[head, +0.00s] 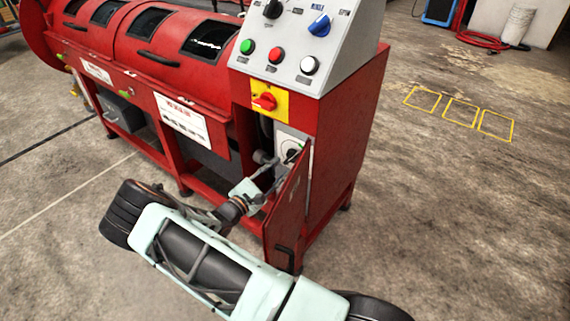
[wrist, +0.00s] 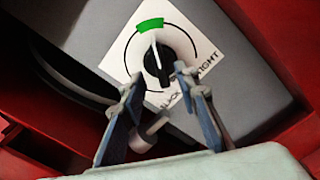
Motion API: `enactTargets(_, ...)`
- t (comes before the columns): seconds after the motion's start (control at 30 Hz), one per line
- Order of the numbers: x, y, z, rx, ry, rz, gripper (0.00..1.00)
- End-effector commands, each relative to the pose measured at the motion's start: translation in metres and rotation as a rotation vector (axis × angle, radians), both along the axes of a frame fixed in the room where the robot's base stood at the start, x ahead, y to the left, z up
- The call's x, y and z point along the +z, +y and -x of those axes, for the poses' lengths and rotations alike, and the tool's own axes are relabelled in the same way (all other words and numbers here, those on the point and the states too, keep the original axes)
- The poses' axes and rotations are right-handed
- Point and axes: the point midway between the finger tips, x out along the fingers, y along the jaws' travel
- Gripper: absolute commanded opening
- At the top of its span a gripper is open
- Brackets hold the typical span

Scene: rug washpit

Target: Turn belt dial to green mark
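The belt dial (wrist: 158,64) is a black knob with a white pointer line on a white round-scaled plate. A green mark (wrist: 150,24) sits at the top of its scale, and the pointer line points up toward it. In the head view the dial (head: 292,153) shows on a grey box inside the red cabinet. My gripper (wrist: 158,73) is open, its fingertips on either side of the knob's lower part in the wrist view. Small gaps show between fingers and knob; I cannot tell whether either touches. In the head view my gripper (head: 279,164) reaches into the cabinet opening.
The open red cabinet door (head: 287,212) stands close to the right of my gripper. A red rotary switch on a yellow plate (head: 283,104) is above the opening. The sloped button panel (head: 300,50) is higher up. Open concrete floor (head: 440,220) lies to the right.

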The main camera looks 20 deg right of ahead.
Motion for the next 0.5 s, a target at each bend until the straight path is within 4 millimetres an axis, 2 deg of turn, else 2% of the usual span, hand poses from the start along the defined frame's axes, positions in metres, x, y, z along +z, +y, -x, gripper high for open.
enactTargets(0.03,0.000,0.011,0.006,0.003,0.002,-0.001,0.29)
enactTargets(0.2,0.000,0.040,0.025,0.002,0.000,0.000,0.29)
enactTargets(0.33,0.000,0.055,0.036,0.001,0.001,0.000,0.29)
enactTargets(0.5,0.000,0.063,0.042,-0.001,0.000,0.001,0.29)
